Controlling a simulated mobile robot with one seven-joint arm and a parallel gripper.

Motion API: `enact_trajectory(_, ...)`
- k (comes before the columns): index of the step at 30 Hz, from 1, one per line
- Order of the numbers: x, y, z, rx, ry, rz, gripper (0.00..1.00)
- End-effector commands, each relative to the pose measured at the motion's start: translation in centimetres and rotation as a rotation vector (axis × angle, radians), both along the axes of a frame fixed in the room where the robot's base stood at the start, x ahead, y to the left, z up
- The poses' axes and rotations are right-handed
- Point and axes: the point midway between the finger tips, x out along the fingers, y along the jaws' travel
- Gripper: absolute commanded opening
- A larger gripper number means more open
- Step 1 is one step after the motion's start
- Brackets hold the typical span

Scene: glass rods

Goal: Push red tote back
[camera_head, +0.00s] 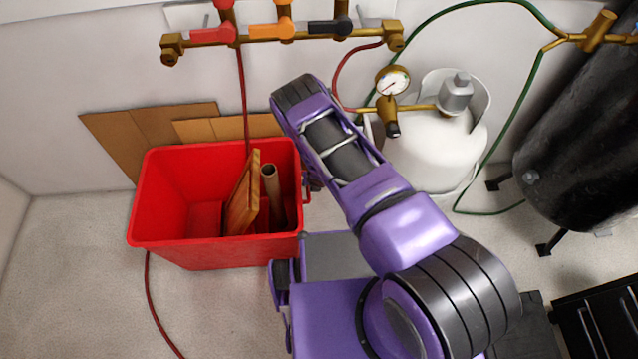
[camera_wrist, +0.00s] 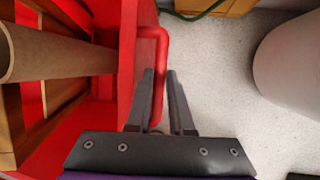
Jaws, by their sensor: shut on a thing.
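The red tote (camera_head: 215,254) stands on the floor at the left in the head view, close to the back wall. It holds a wooden board (camera_head: 243,200) and a brown tube (camera_head: 270,185), both leaning. In the wrist view the tote's red side wall (camera_wrist: 127,50) is at the left, with its bar handle (camera_wrist: 164,60) standing out from it. My gripper (camera_wrist: 161,76) is shut on this handle, one finger on each side. In the head view my arm largely hides the gripper at the tote's right side.
Brown cardboard (camera_head: 150,125) leans on the wall behind the tote. A white gas tank (camera_head: 430,150) with a gauge stands to the right, and a black cylinder (camera_head: 585,130) further right. A red hose (camera_head: 150,300) runs along the floor at the left. Floor in front of the tote is mostly clear.

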Motion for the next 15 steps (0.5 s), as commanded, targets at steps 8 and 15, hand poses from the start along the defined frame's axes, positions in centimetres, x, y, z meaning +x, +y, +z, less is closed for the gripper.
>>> enact_trajectory(8,0.07,0.89,0.09,0.008,-0.004,0.003,0.0)
enact_trajectory(15,0.07,0.99,0.09,0.01,-0.004,0.004,0.41)
